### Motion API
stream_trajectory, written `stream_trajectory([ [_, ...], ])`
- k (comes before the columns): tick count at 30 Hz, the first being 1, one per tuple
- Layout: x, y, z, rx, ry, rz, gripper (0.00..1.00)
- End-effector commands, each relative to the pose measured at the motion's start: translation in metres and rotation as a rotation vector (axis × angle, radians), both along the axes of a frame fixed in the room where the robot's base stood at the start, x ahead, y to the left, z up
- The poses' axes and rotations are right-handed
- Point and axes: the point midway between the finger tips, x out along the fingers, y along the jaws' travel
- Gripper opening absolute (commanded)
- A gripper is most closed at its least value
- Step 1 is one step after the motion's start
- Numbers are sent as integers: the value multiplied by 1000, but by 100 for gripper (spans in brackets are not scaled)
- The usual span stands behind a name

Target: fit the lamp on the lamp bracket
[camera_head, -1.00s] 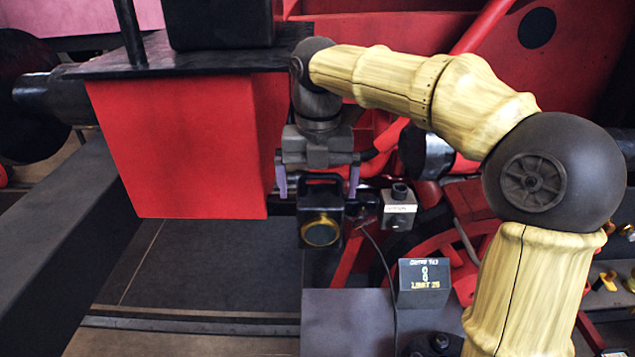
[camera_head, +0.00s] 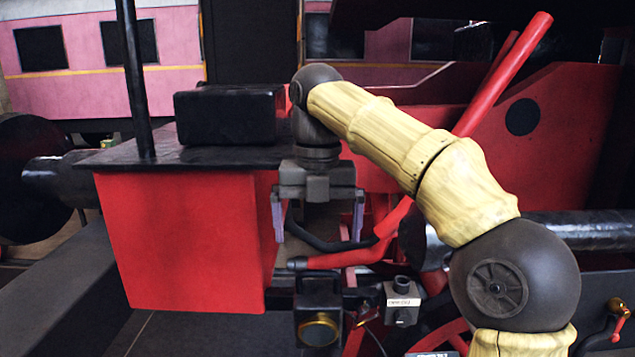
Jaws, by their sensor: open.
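The lamp (camera_head: 318,327), a dark box with a gold-rimmed lens facing me, is low in the middle of the view, just right of the red buffer beam (camera_head: 185,240). It looks upright. My gripper (camera_head: 318,238) is open and empty above the lamp, its two purple fingers spread wide and clear of it. The lamp bracket cannot be made out; the lamp may hide it, so I cannot tell whether the lamp is seated on it.
A small labelled block (camera_head: 403,302) with a dark top stands right of the lamp. A dark hose and red pipe (camera_head: 345,258) run behind my gripper. A black box (camera_head: 226,115) sits on the dark plate above the beam. A pink carriage (camera_head: 80,65) stands behind.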

Motion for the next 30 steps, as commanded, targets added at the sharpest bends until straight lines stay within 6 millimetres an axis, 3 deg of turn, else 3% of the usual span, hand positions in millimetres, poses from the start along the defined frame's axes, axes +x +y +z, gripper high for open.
stream_trajectory([
  [13, 0, 0, 63, 0, 0, 0, 100],
  [30, 0, 1, 70, 1, 0, 2, 100],
])
